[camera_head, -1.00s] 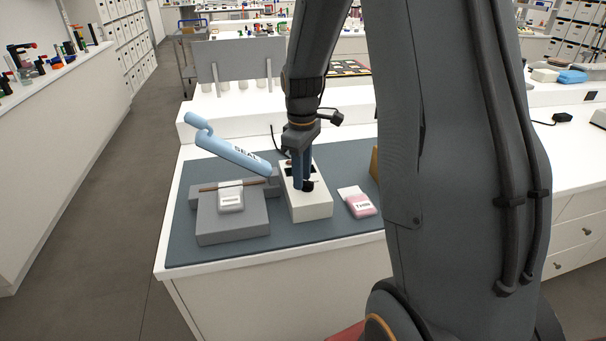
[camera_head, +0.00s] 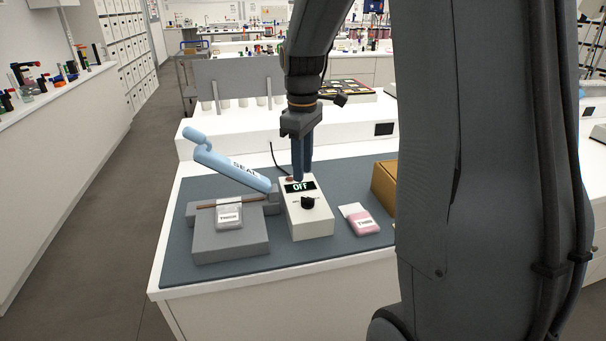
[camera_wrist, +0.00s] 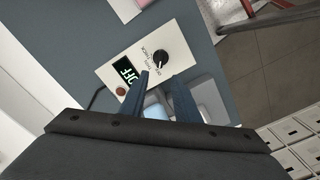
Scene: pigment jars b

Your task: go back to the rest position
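My gripper (camera_head: 302,178) has two blue-grey fingers pointing down, apart with nothing held between them. It hangs above the back of a white control box (camera_head: 312,226). The box has a black knob (camera_head: 308,202), a display (camera_head: 300,187) reading OFF and a reddish-brown button. In the wrist view the fingers (camera_wrist: 162,78) show in front of the box (camera_wrist: 180,48), with the knob (camera_wrist: 159,58) just beyond their tips; whether they touch the box is not clear.
Left of the box, a grey sealer (camera_head: 232,245) has its light blue SEAL lever (camera_head: 230,164) raised and a labelled bag (camera_head: 228,215) on it. A pink bag (camera_head: 361,222) and a brown box (camera_head: 385,180) are to the right. The mat's front is clear.

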